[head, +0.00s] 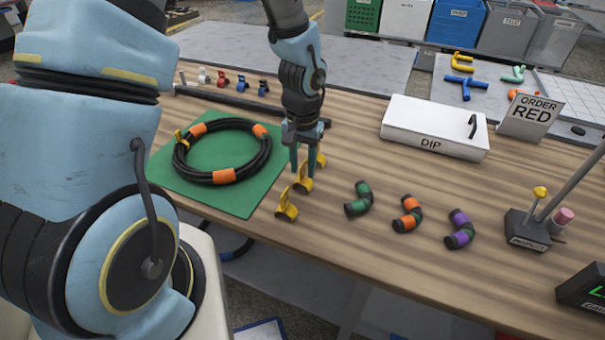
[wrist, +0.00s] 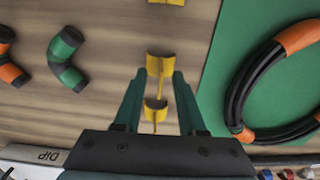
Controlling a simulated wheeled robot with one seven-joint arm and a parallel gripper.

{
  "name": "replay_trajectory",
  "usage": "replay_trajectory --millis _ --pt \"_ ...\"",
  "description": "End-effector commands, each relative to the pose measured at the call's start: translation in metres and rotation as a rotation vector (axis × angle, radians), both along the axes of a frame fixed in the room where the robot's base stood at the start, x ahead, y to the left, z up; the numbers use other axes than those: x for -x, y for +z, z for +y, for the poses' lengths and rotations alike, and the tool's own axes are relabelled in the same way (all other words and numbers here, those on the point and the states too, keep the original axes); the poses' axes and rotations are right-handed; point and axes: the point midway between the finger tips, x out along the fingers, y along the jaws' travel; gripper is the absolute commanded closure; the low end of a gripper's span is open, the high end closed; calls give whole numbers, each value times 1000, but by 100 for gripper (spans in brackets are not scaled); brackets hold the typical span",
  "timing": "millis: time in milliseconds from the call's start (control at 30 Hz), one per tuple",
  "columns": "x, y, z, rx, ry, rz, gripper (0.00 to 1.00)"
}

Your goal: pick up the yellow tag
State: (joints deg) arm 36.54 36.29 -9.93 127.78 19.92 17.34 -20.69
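Several yellow tags stand on the wooden table beside the green mat. In the head view the nearest tag (head: 286,206) stands clear of my gripper (head: 302,174), which points down over the middle tag (head: 303,182). Another tag (head: 321,159) is just behind the fingers. In the wrist view the teal fingers (wrist: 159,75) are apart, with a yellow tag (wrist: 160,66) between their tips. A second tag (wrist: 156,110) shows nearer the palm, and a third (wrist: 167,2) at the top edge. I cannot tell whether the fingers touch the tag. A yellow tag (head: 182,138) also sits on the black hose.
The coiled black hose (head: 180,167) with orange bands lies on the green mat (head: 232,203). Short hose pieces, green (head: 358,199), orange (head: 407,214) and purple (head: 460,230), lie to the right. A white DIP box (head: 410,120) and an ORDER RED sign (head: 530,116) stand farther back.

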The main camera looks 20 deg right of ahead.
Motion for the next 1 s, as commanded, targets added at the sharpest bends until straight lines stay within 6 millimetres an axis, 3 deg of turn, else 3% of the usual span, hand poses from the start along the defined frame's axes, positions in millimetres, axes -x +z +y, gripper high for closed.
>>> replay_trajectory --millis 333,667,1000 --pt "0 -7 0 0 0 -1 61" --pt "0 -7 0 -1 0 -1 98" --pt "0 -7 0 -1 0 -1 100"
